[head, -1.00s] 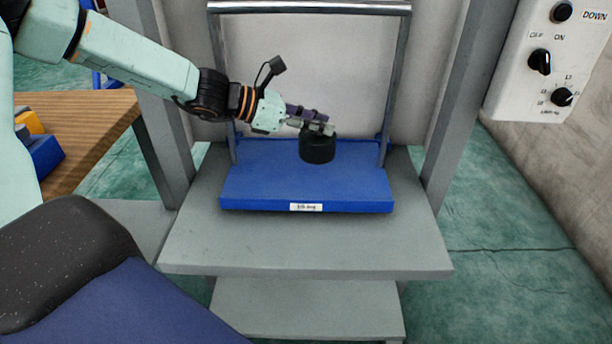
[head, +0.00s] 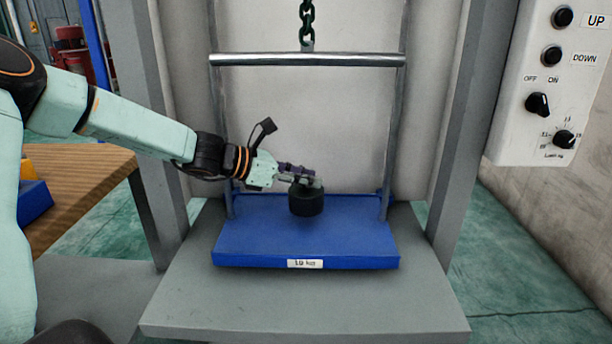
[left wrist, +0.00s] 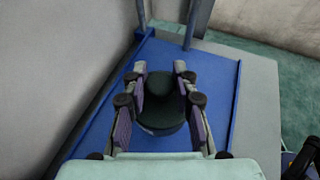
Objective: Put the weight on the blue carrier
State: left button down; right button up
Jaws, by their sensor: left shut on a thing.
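The weight (head: 306,203) is a short black cylinder with a knob on top. My left gripper (head: 306,179) is shut on it from above, coming in from the left. The weight is upright over the rear middle of the blue carrier (head: 250,246), a flat blue tray with a label on its front edge. I cannot tell whether the weight's underside touches the tray. In the left wrist view the fingers (left wrist: 158,105) stand on both sides of the weight (left wrist: 160,120), with the blue surface (left wrist: 220,85) around it. My right gripper is not in view.
The carrier hangs in a metal frame with a crossbar (head: 308,60) and a chain (head: 307,22). Grey posts (head: 460,130) flank it, above a grey platform (head: 300,305). A control box (head: 548,90) is at right. A wooden table (head: 85,180) with a blue bin (head: 34,200) is at left.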

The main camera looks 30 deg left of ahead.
aim_at(303, 189)
pick_arm(q)
jog(key=shift+d+r, duration=0.1)
jog(key=shift+r, duration=0.1)
jog(key=shift+f, duration=0.25)
jog(key=shift+f+b, duration=1.25)
jog(key=shift+f, duration=0.4)
jog(key=shift+r, duration=0.1)
jog(key=c, duration=1.4)
grip_release()
jog(key=shift+s+f, duration=0.1)
jog(key=shift+f, duration=0.15)
jog(key=o, duration=0.3)
jog(key=shift+d+r, duration=0.1)
jog(key=shift+o, duration=0.2)
